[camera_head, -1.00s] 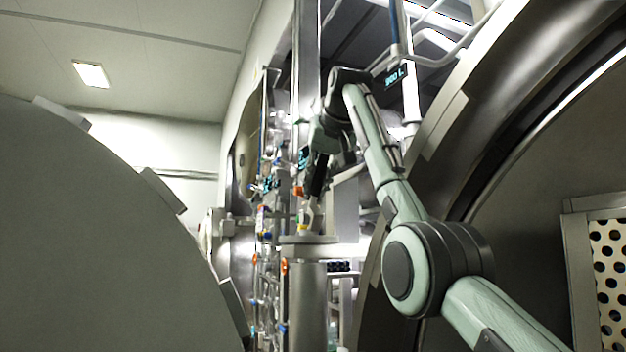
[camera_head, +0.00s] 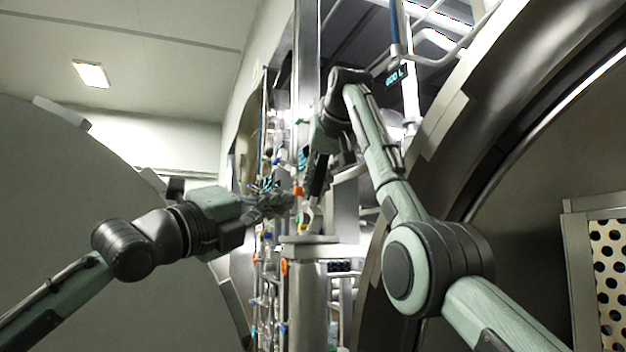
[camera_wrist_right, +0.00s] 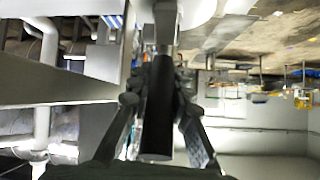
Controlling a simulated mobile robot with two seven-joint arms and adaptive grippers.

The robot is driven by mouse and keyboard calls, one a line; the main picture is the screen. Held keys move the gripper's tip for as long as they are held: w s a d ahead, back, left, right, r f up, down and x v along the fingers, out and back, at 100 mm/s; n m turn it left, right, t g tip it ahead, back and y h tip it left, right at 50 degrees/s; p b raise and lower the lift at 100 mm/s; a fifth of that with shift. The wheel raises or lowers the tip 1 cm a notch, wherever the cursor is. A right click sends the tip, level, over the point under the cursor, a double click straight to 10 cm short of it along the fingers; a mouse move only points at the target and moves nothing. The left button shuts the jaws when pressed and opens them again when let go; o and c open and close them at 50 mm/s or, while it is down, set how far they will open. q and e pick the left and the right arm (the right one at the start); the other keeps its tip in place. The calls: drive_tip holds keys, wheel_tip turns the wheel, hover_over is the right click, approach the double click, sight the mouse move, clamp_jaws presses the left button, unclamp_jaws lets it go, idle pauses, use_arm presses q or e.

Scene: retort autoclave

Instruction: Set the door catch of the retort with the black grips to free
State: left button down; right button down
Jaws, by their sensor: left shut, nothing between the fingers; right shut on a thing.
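A black cylindrical grip (camera_wrist_right: 157,110) on a metal stem fills the middle of the right wrist view. My right gripper (camera_wrist_right: 160,98) is shut on it, with a finger on each side. In the head view the black grip (camera_head: 319,177) hangs below my right wrist, above a metal post; the right fingers are mostly hidden there. My left gripper (camera_head: 284,203) is shut and empty, its tips just left of the post top. A small bent metal piece (camera_head: 312,219) with a yellow patch stands on the post; I cannot tell whether it is the door catch.
A large grey round door (camera_head: 70,220) fills the left. A big retort ring (camera_head: 465,110) stands at the right, with a perforated panel (camera_head: 608,265) inside. The metal post (camera_head: 307,300) and a column of pipes and valves with orange and blue parts stand between them.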

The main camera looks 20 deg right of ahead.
sight(314, 182)
use_arm(q)
drive_tip(key=x, duration=0.4)
drive_tip(key=r+x, duration=0.1)
drive_tip(key=x, duration=0.3)
drive_tip(key=w+a+x, duration=0.1)
drive_tip(key=x, duration=0.3)
drive_tip(key=shift+r, duration=0.2)
drive_tip(key=shift+w+r, duration=0.4)
drive_tip(key=shift+w, duration=0.15)
